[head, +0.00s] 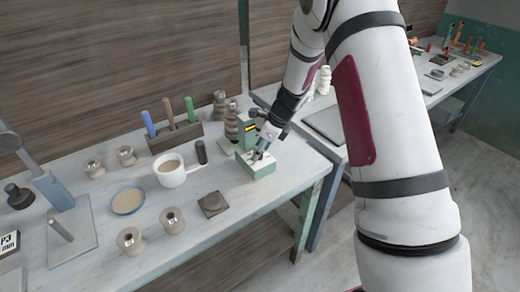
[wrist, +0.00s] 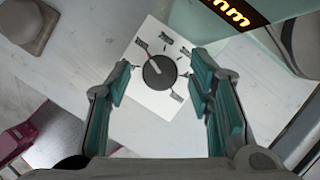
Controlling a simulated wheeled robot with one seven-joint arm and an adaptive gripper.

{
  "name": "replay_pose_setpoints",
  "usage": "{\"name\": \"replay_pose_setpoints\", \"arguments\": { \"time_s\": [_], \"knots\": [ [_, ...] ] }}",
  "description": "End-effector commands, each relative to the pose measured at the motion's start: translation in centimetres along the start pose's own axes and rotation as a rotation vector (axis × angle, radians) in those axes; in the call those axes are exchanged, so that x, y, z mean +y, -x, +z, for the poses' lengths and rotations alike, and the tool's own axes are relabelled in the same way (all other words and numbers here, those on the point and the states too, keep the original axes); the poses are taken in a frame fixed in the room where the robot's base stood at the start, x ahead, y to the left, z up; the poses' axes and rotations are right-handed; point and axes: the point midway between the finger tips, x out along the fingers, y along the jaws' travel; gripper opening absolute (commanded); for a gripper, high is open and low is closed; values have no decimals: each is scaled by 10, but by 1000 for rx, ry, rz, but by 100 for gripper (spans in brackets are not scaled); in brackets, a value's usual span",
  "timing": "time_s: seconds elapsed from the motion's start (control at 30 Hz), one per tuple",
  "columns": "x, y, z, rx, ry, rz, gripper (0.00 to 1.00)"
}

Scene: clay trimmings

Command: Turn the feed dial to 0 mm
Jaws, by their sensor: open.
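The feed dial (wrist: 159,72) is a round black knob on a white plate (wrist: 150,103) in the wrist view. A thin pointer line on it points up and left in that view, toward one of several small dark labels too small to read. My gripper (wrist: 160,80) is open, with a teal-padded finger on each side of the dial and visible gaps between. In the head view my gripper (head: 259,153) is over the green box (head: 262,170) that carries the plate, and hides the dial. A display (wrist: 238,12) with yellow "mm" shows upside down in the wrist view; its digits are out of frame.
The box stands near the table's right end. A dark cylinder (head: 201,152), a white mug (head: 171,175), a rack (head: 176,137) of coloured-handled tools and stacked spools (head: 231,122) are close by on the left. Bare table (head: 250,198) lies in front of the box.

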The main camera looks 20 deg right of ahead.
Motion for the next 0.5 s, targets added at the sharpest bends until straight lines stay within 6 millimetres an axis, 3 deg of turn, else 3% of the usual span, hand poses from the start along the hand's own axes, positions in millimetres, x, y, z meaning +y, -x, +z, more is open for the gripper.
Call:
{"name": "replay_pose_setpoints", "arguments": {
  "time_s": [0.3,0.37,0.5],
  "knots": [
    [0,-3,0,0,1,-1,48],
    [0,-3,0,0,1,-1,36],
    [0,-3,0,0,1,0,5]
  ]
}}
